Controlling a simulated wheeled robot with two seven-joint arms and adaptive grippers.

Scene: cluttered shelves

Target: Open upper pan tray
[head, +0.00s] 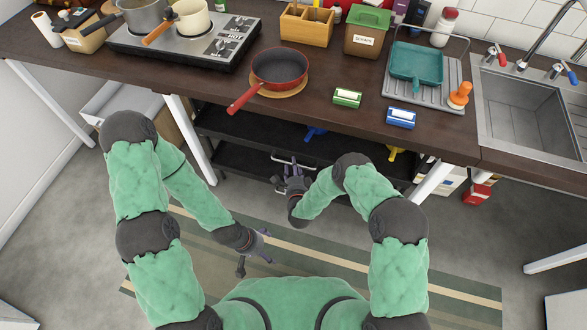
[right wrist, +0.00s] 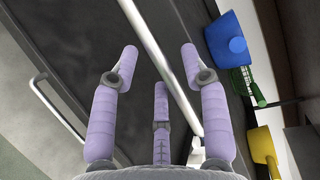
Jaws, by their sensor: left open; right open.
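The upper pan tray (head: 240,125) is a black drawer under the counter, with a blue pan (head: 315,133) and a yellow pan (head: 395,152) in it. Its white bar handle (head: 293,159) runs along its front. My right gripper (head: 291,172) is open at this handle. In the right wrist view the handle bar (right wrist: 158,50) passes between the spread purple fingers of the right gripper (right wrist: 155,65); contact cannot be told. My left gripper (head: 253,250) is open and empty, low above the striped rug, away from the tray.
A lower black tray with its own white handle (right wrist: 55,105) sits below. The wooden counter (head: 215,98) overhangs the trays and holds a red frying pan (head: 279,68), a stove and a sink. White table legs (head: 190,135) flank the trays. The floor in front is clear.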

